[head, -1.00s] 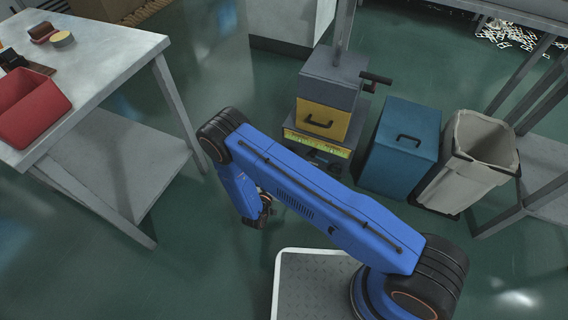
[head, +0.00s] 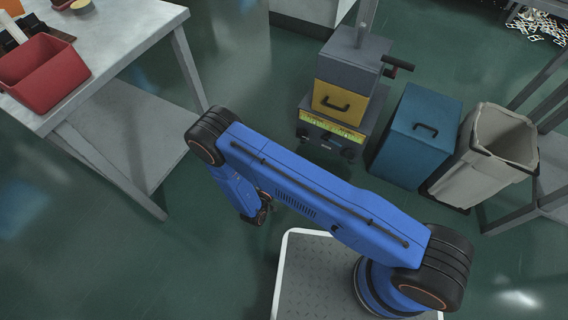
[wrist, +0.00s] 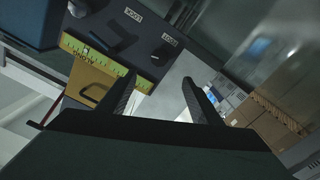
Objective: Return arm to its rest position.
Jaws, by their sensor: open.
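My blue arm reaches across the head view from its base at the lower right and bends down at the left. In the wrist view my gripper (wrist: 160,100) shows two dark fingers set well apart, with nothing between them. In the head view the fingers are hidden behind the arm or too small to tell. Beyond the fingers in the wrist view is a dark unit with a yellow drawer front (wrist: 92,82).
A grey table (head: 135,28) with a red bin (head: 45,75) stands at the left. A yellow-drawer cabinet (head: 338,100), a blue box (head: 415,140) and a lined waste bin (head: 490,150) stand beyond my arm. The green floor (head: 90,260) at lower left is clear.

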